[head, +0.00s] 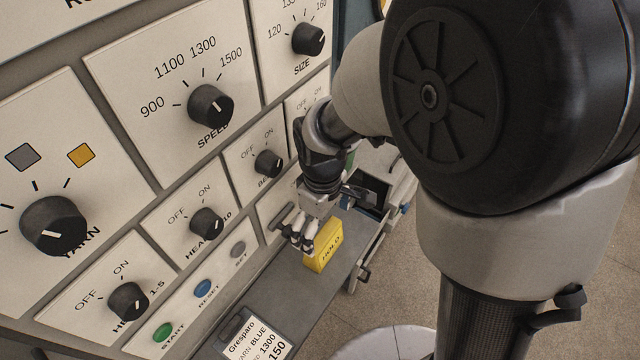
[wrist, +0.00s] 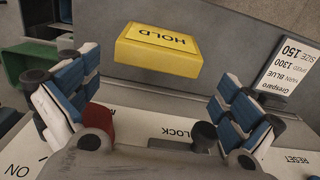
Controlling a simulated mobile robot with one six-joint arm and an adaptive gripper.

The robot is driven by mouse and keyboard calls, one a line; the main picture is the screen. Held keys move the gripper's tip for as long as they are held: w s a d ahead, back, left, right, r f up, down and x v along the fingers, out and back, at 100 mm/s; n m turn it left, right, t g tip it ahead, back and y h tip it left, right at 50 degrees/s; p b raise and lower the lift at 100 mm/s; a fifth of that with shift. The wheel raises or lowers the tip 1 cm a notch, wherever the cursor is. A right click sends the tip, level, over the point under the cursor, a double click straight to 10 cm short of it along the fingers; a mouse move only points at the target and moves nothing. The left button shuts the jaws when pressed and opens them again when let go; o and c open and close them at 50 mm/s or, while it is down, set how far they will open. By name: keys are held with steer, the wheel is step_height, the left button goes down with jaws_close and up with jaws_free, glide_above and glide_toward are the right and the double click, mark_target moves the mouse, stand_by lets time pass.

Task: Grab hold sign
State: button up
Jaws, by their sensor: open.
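The yellow hold sign (head: 325,246) stands on the grey shelf below the control panel. It also shows in the wrist view (wrist: 159,50), with the word HOLD upside down on its face. My gripper (head: 302,240) is close beside the sign, on its panel side, in the head view. In the wrist view my gripper (wrist: 150,100) has its blue-padded fingers spread wide, one to each side, with the sign between and beyond them. Nothing is held. I cannot tell whether any finger touches the sign.
The panel carries knobs such as the speed knob (head: 211,105) and a green start button (head: 163,332). A white order card (head: 252,338) stands on the shelf, also seen in the wrist view (wrist: 290,65). A green object (wrist: 30,65) is at the wrist view's left.

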mark_target(324, 235)
steer(key=f+b, duration=0.1)
steer(key=f, duration=0.2)
steer(key=f+b, duration=0.1)
steer(key=f, duration=0.3)
steer(key=shift+d, duration=0.2)
steer(key=shift+r, duration=0.15)
steer(key=shift+c, duration=0.4)
steer(key=c, duration=0.7)
steer(key=shift+r, duration=0.1)
